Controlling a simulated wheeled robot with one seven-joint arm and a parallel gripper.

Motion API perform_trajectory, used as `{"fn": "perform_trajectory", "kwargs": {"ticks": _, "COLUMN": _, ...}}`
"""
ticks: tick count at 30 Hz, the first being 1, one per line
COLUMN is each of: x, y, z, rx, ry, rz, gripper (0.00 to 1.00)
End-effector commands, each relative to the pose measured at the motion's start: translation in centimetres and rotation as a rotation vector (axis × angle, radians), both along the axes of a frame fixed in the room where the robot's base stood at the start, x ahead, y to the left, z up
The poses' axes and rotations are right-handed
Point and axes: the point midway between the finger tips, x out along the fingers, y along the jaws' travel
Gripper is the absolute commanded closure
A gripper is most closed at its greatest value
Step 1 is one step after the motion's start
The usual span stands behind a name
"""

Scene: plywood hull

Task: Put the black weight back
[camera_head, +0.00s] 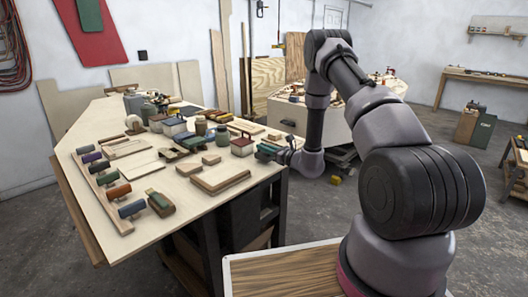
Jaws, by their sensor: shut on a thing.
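My gripper (268,151) is at the right edge of the plywood table (150,218), at the end of my arm reaching down from the right. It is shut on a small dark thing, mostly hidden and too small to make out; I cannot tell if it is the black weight. No other thing is clearly a black weight.
Several jars and boxes crowd the table's middle and back. A dark green-and-brown block (160,203) lies beside the rack. A second workbench (318,122) stands behind my arm.

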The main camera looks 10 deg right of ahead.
Motion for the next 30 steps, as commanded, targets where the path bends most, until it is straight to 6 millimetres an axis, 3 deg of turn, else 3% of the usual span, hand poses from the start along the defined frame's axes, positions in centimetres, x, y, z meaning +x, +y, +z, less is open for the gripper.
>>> {"fn": "perform_trajectory", "kwargs": {"ticks": 3, "x": 0.03, "y": 0.01, "z": -1.29, "rx": 0.001, "ry": -0.002, "rz": -0.001, "gripper": 1.00}}
{"fn": "perform_trajectory", "kwargs": {"ticks": 14, "x": 0.05, "y": -0.02, "z": -1.64, "rx": 0.002, "ry": -0.002, "rz": -0.002, "gripper": 1.00}}
{"fn": "perform_trajectory", "kwargs": {"ticks": 15, "x": 0.01, "y": -0.02, "z": -1.70, "rx": 0.001, "ry": -0.001, "rz": -0.001, "gripper": 0.74}}
{"fn": "perform_trajectory", "kwargs": {"ticks": 17, "x": 0.01, "y": -0.02, "z": -1.69, "rx": 0.001, "ry": -0.001, "rz": -0.001, "gripper": 0.55}}
{"fn": "perform_trajectory", "kwargs": {"ticks": 30, "x": -0.56, "y": -0.56, "z": -1.41, "rx": 0.000, "ry": 0.001, "rz": -0.004, "gripper": 0.55}}
